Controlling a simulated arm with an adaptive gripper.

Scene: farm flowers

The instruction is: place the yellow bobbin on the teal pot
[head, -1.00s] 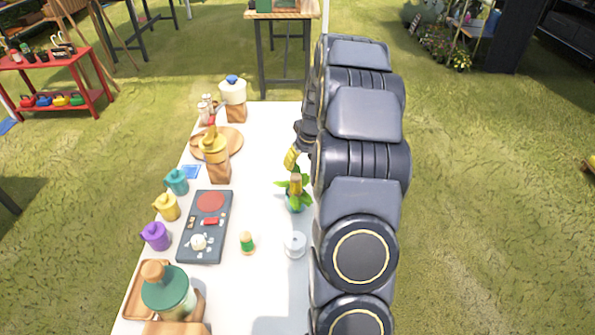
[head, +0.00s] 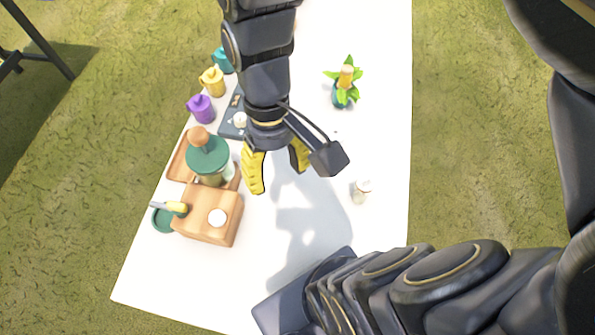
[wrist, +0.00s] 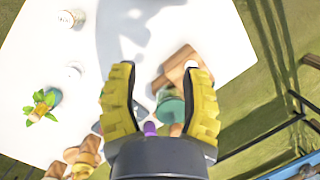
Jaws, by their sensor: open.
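The teal pot (head: 341,101) with green leaves stands on the white table, right of my arm in the head view. A yellow-orange bobbin (head: 346,76) stands upright at the top of this pot, among the leaves. The bobbin also shows in the wrist view (wrist: 38,112), at the left, with leaves around it. My gripper (head: 279,172), with yellow fingers, is open and empty over the table, well in front of the pot and apart from it. Its spread fingers show in the wrist view (wrist: 160,78). The bobbin's lower end is hard to see among the leaves.
A wooden block (head: 208,214) and a green-lidded jar (head: 208,158) stand left of my gripper. Purple (head: 201,108) and yellow (head: 212,81) jugs line the left edge. A small white jar (head: 361,191) stands to the right. The table's near right is clear.

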